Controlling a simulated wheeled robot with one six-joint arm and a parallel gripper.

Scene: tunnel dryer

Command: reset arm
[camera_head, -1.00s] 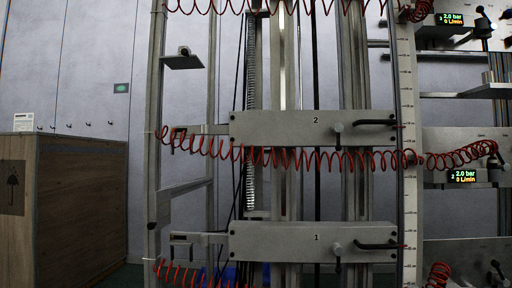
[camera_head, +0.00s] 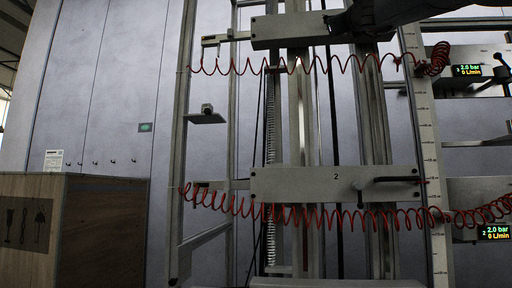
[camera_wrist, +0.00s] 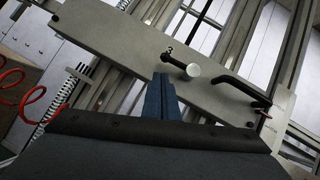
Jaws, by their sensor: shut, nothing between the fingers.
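In the wrist view my gripper (camera_wrist: 161,90) shows as two blue-grey fingers close together, shut and empty. They point toward a grey metal plate (camera_wrist: 135,55) with a round-ended knob (camera_wrist: 192,70) and a black handle (camera_wrist: 240,91). The fingertips overlap the plate in the picture; I cannot tell whether they touch it. In the head view my dark arm (camera_head: 385,14) reaches in from the upper right, in front of the right end of the top plate (camera_head: 285,30). The fingers are not clear there.
Plate 2 (camera_head: 310,184), with a handle (camera_head: 397,179), sits below on the vertical rails. Red coiled hoses (camera_head: 300,213) hang across the frame. A wooden crate (camera_head: 100,230) stands at lower left. Pressure displays (camera_head: 467,71) are at right.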

